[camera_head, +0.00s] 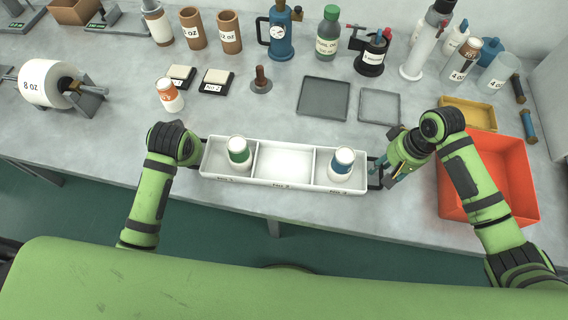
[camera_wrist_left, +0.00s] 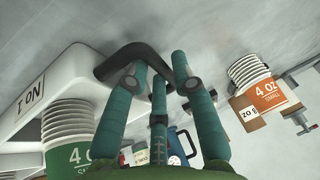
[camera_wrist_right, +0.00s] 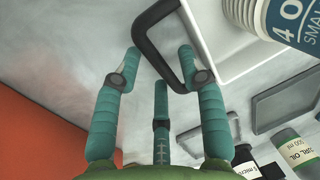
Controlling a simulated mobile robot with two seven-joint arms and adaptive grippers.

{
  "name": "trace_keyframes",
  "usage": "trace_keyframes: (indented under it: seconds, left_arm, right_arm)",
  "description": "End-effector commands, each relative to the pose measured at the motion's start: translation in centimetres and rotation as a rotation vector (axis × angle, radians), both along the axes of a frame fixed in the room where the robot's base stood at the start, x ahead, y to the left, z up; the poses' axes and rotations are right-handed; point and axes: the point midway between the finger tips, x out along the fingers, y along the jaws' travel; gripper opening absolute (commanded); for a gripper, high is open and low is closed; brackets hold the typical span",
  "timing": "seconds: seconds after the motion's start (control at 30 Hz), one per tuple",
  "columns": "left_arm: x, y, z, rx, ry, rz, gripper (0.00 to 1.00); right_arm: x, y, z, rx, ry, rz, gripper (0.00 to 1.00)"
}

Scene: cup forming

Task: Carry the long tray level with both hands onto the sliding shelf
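The long white tray (camera_head: 283,163) lies level near the table's front edge, with three compartments. A green-labelled cup stack (camera_head: 239,154) is in the left compartment and a blue-labelled one (camera_head: 342,165) in the right; the middle is empty. A black handle sticks out at each end. In the left wrist view, my left gripper (camera_wrist_left: 157,62) has spread fingers around the left handle (camera_wrist_left: 122,58). In the right wrist view, my right gripper (camera_wrist_right: 158,55) has spread fingers, with the right handle (camera_wrist_right: 152,42) between them. I cannot make out the sliding shelf.
A red-orange bin (camera_head: 510,165) stands right of the tray, under my right arm. Two grey flat plates (camera_head: 323,97) lie behind the tray. An orange-labelled cup stack (camera_head: 169,96) stands behind my left gripper. Bottles and cups line the back.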

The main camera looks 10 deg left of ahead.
Motion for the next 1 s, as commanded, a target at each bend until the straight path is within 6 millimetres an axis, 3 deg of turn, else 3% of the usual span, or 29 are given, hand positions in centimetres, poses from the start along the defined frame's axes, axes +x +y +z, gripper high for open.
trace_keyframes:
  seconds: [0.03,0.07,0.57,1.0]
  left_arm:
    - [0.0,0.0,0.0,0.0,0.0,0.0,0.0]
    - [0.0,0.0,0.0,0.0,0.0,0.0,0.0]
    - [0.0,0.0,0.5,0.0,-0.002,0.0,0.0]
    - [0.0,0.0,4.6,0.0,-0.002,0.001,0.0]
  right_arm:
    - [0.0,0.0,0.0,0.0,0.0,0.0,0.11]
    - [0.0,0.0,0.0,0.0,0.0,0.0,0.0]
    - [0.0,0.0,0.5,0.001,-0.001,0.0,0.0]
    - [0.0,0.0,4.6,0.001,-0.001,0.0,0.0]
